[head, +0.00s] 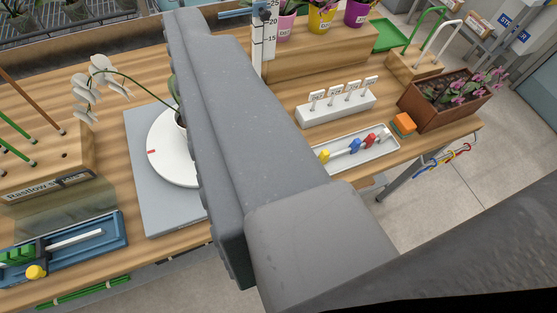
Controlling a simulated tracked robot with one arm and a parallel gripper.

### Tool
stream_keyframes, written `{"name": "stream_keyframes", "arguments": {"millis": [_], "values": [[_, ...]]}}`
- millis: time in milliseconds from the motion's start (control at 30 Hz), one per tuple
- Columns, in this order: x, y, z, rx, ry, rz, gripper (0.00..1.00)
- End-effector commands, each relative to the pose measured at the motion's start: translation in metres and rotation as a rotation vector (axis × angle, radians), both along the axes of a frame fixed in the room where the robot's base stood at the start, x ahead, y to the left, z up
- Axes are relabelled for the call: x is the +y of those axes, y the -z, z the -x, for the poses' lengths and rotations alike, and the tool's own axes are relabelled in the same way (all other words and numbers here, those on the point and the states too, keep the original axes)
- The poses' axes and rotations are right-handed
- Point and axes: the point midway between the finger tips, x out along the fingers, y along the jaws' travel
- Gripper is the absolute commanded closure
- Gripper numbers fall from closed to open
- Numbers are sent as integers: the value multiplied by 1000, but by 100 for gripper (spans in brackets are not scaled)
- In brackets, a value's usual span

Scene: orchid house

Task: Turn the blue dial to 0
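No dial that I can make out as blue shows in the head view; it may be hidden behind my gripper or out of frame. My gripper (190,32) is a large grey shape running from the lower right up to the top middle, over the workbench. Only one long, ridged grey side of it shows, so I cannot tell whether it is open or shut. It covers part of a white round turntable (163,162) with a red mark, which lies on a grey-blue board (162,222). A white orchid (103,72) arches over its left side.
A blue tray (118,240) with a yellow knob (36,272) lies at the lower left. A wooden block (80,160) with sticks stands behind it. To the right are a white label holder (335,112), a tray of coloured pieces (378,158) and a brown planter (422,122).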

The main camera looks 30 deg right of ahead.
Motion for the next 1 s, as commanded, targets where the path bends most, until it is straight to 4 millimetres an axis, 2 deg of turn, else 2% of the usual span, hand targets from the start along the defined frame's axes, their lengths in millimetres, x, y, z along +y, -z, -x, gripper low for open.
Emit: {"name": "stream_keyframes", "arguments": {"millis": [167,267,367,500,700,800,1000], "values": [[-6,12,-19,47,35,-10,39],[-15,33,-46,115,87,-27,39],[-29,66,-77,210,158,-55,39],[-53,116,-117,337,260,-100,39],[-90,199,-158,518,404,-172,39],[-108,245,-172,609,475,-212,39],[-137,332,-183,774,600,-289,39]]}}
